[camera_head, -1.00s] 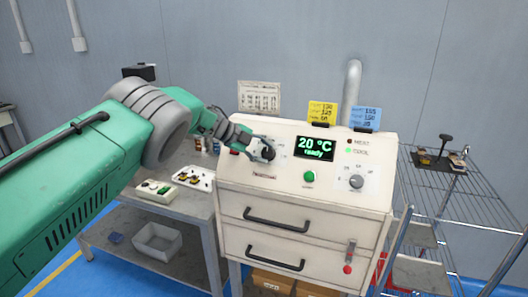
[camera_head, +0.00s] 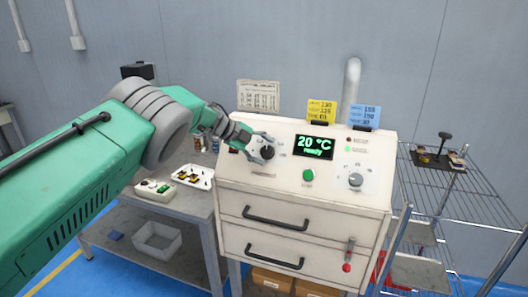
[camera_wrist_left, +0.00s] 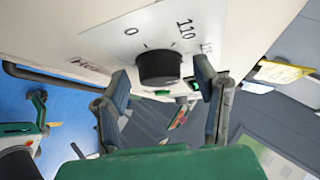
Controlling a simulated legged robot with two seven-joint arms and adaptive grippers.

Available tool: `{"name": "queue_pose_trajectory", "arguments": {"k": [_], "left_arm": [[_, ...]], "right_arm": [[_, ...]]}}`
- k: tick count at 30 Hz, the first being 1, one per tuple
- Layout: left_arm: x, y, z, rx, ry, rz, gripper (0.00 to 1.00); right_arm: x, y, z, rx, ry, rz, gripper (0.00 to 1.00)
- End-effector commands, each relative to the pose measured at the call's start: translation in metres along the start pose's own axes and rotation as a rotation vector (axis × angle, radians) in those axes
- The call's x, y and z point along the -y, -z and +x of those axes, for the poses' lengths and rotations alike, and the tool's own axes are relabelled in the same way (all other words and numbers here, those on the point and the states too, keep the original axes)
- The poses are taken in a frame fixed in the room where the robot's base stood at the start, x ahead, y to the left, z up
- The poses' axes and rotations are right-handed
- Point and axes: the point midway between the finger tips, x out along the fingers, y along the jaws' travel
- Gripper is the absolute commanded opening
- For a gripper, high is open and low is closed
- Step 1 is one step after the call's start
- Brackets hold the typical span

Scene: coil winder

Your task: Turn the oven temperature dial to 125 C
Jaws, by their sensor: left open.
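The black temperature dial (camera_head: 267,152) is on the left of the white oven's sloped front panel (camera_head: 330,185). It also shows in the left wrist view (camera_wrist_left: 160,68), with "0" and "110" printed on the panel near it. My left gripper (camera_head: 258,146) is at the dial, open. In the wrist view its two fingers (camera_wrist_left: 162,88) stand apart, one on each side of the dial, with gaps visible. The dial's exact setting cannot be read. The oven display (camera_head: 314,147) reads "20 °C ready". My right gripper is not in view.
A green button (camera_head: 308,175) and a second, grey dial (camera_head: 356,180) are on the same panel. Yellow (camera_head: 321,110) and blue (camera_head: 364,116) notes stand on top. A side table (camera_head: 190,200) with trays is at left, a wire rack (camera_head: 460,190) at right.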

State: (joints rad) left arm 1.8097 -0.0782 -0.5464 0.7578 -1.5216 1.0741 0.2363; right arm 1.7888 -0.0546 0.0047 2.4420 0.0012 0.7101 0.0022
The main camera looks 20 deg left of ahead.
Motion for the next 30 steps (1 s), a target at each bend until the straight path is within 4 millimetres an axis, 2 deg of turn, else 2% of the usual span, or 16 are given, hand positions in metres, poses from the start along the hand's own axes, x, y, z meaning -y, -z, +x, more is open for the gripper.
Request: {"name": "queue_pose_trajectory", "arguments": {"k": [5,15,18,24,30], "left_arm": [[0.001,-0.001,-0.016,0.002,0.001,0.000,0.55],[0.001,-0.002,-0.086,0.002,0.001,-0.002,0.55],[0.000,-0.002,-0.101,0.000,0.000,-0.002,0.55],[-0.001,-0.003,-0.116,-0.001,-0.002,-0.002,0.55],[-0.001,-0.003,-0.117,-0.001,-0.002,-0.001,0.55]], "right_arm": [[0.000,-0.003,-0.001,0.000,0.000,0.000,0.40],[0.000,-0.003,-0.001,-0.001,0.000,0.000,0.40],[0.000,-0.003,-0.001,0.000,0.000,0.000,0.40],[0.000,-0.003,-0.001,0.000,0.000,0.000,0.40],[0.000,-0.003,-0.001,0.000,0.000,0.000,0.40]]}}
